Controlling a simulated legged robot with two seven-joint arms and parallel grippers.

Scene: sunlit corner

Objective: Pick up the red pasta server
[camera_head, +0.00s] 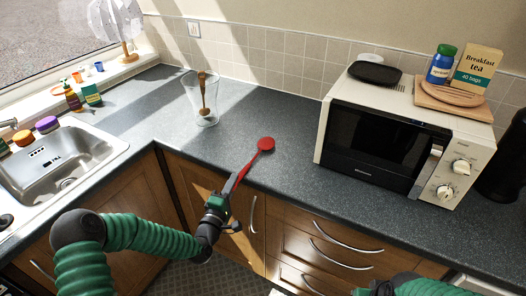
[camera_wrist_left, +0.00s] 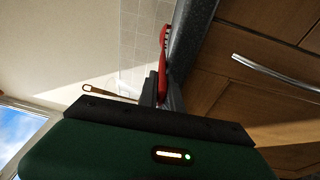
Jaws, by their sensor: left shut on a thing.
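The red pasta server (camera_head: 266,144) shows over the front part of the dark countertop, its round head pointing away from me and its handle running back toward my left gripper (camera_head: 233,184). My left gripper is shut on the server's handle near the counter's front edge. In the left wrist view, the red server (camera_wrist_left: 164,45) stands out beyond the dark fingers (camera_wrist_left: 161,88). I cannot tell whether the head touches the counter. Part of my right arm (camera_head: 400,287) shows at the bottom right; its fingertips are not clear.
A glass with a wooden spoon (camera_head: 203,100) stands behind on the counter. A cream microwave (camera_head: 387,133) stands at the right with a board, jar and tea box on top. A sink (camera_head: 55,165) is at the left. Counter around the server is clear.

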